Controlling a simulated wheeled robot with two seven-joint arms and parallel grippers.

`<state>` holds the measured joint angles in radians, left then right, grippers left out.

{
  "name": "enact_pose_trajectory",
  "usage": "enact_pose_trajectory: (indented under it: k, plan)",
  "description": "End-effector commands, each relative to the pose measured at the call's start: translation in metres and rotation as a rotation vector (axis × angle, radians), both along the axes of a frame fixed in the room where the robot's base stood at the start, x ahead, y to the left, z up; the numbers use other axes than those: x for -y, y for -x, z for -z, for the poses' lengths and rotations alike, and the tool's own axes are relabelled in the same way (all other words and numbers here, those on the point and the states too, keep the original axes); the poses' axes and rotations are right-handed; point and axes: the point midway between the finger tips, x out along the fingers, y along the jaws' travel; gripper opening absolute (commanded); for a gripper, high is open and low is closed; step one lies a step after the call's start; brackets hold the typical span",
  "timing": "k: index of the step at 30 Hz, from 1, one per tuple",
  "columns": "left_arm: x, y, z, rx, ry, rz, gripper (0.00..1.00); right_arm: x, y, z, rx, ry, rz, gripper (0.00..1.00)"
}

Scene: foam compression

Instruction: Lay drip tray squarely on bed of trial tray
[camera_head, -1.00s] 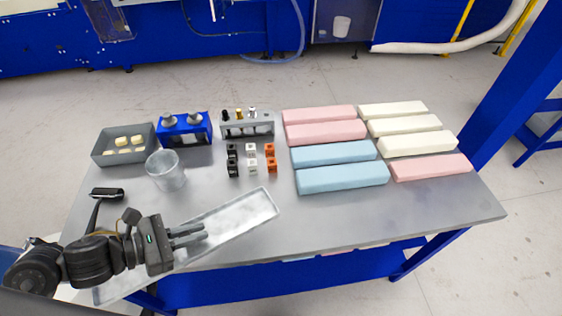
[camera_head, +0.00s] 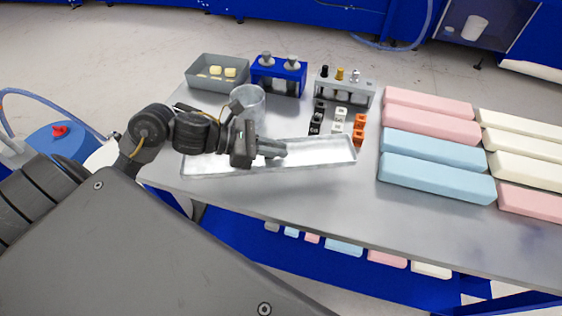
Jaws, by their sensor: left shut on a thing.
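The drip tray (camera_head: 325,153) is a long, shallow, pale metal tray. It lies across the front left of the table, or just over it; I cannot tell whether it touches the top. My left gripper (camera_head: 274,149) comes in from the left over the tray's middle and is shut on it. The fingers and arm hide part of the tray. I cannot pick out a separate trial tray in this view. My right gripper is not in view.
Foam bars (camera_head: 436,179) fill the right. The front strip is bare.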

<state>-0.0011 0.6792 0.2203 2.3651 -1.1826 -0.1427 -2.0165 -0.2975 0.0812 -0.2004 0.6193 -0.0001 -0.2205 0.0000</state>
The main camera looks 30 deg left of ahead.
Motion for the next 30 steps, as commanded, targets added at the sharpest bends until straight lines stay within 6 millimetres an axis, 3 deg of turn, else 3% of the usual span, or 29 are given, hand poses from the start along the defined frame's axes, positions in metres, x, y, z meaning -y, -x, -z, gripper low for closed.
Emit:
enact_pose_trajectory:
  k: [9,16,24,30]
  plan:
    - [-0.006,-0.031,0.036,-0.002,0.003,0.0,0.0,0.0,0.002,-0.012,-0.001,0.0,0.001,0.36]
    - [-0.006,-0.036,0.043,-0.001,0.002,0.0,0.0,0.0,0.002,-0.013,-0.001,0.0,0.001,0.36]
    - [-0.007,-0.037,0.072,-0.002,0.001,0.0,0.0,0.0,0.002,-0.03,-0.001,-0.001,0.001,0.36]
    - [-0.007,-0.037,0.075,0.0,0.0,0.001,0.0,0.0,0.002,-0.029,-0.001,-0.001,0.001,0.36]
